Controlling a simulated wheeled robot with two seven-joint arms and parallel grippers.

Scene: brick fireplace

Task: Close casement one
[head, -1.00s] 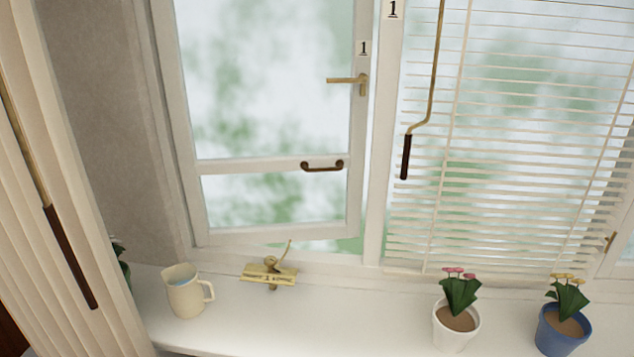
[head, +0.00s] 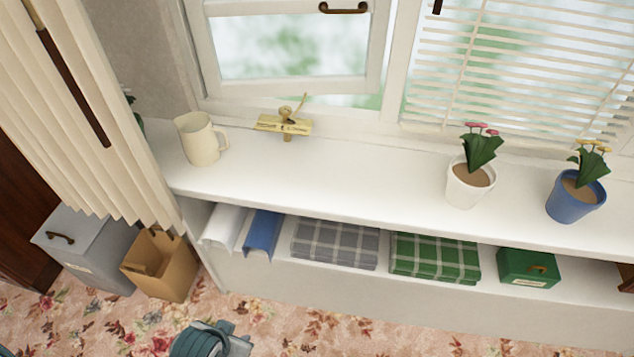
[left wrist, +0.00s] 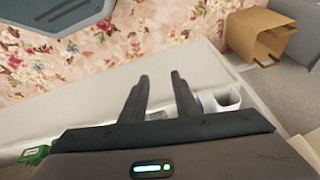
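The lower part of casement one (head: 300,93), a white-framed pane hinged on the left, shows at the top of the head view. It stands ajar: a gap to the outside shows under its lower right corner. Its brown pull handle (head: 343,9) is at the top edge; its latch and number are out of frame. A brass stay fitting (head: 284,125) sits on the sill below. My left gripper (left wrist: 160,76) is open and empty in the left wrist view, its fingers apart over the shelf side. It is away from the casement. My right gripper is not in view.
A cream jug (head: 199,142), a white flowerpot (head: 468,185) and a blue flowerpot (head: 573,202) stand on the sill (head: 330,170). Blinds cover the right window. A curtain (head: 70,120) hangs left. Folded cloths lie below; a cardboard box (head: 160,268) stands on the floor.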

